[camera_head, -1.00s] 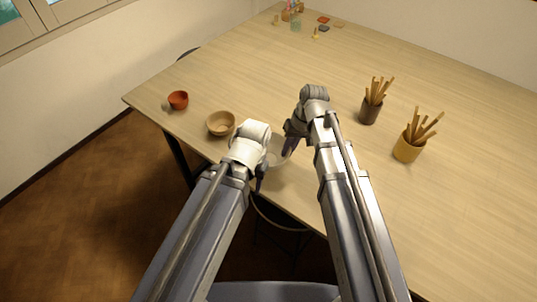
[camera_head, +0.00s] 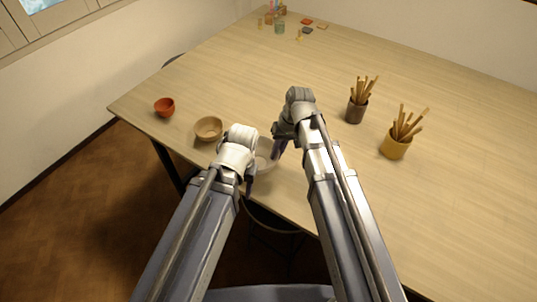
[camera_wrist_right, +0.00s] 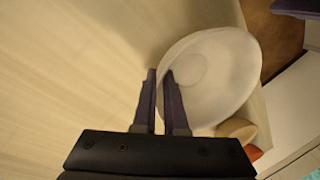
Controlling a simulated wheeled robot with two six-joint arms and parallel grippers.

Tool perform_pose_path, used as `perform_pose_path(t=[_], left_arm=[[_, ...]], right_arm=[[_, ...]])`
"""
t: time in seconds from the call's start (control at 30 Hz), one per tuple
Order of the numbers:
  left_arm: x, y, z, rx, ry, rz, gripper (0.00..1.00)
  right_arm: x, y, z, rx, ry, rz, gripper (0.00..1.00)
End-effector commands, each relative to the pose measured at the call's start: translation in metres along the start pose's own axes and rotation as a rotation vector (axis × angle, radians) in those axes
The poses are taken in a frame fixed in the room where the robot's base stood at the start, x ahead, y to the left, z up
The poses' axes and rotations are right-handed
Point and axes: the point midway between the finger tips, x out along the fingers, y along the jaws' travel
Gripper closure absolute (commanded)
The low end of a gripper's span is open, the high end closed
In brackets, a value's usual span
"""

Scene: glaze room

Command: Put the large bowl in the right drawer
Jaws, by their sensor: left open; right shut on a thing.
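A white large bowl (camera_head: 264,164) is at the near edge of the table, between my two grippers and partly hidden by them in the head view. In the right wrist view the bowl (camera_wrist_right: 215,75) fills the upper right, its wall between the fingers. My right gripper (camera_head: 276,153) is shut on the bowl's rim; its fingers also show in the right wrist view (camera_wrist_right: 160,78). My left gripper (camera_head: 248,188) is open, just left of the bowl; whether it touches the bowl cannot be told. No drawer is in view.
A tan bowl (camera_head: 208,129) and a red bowl (camera_head: 164,107) stand left of my grippers. A dark cup (camera_head: 355,112) and a yellow cup (camera_head: 394,147), both holding sticks, stand to the right. A stool (camera_head: 273,220) is under the near edge. The table's middle is clear.

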Motion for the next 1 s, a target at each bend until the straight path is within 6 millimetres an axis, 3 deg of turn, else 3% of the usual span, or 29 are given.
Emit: perform_pose_path(t=[0.27,0.73,1.0], left_arm=[[-0.019,-0.002,0.001,0.001,0.0,0.0,0.52],[-0.088,-0.008,0.005,0.002,0.0,0.0,0.52],[-0.1,-0.009,0.006,-0.004,0.0,0.001,0.52]], right_arm=[[-0.019,-0.005,0.0,0.0,0.0,0.001,1.0],[-0.086,-0.023,0.0,0.0,0.0,-0.001,1.0],[-0.097,-0.026,0.0,0.0,0.0,-0.001,1.0]])
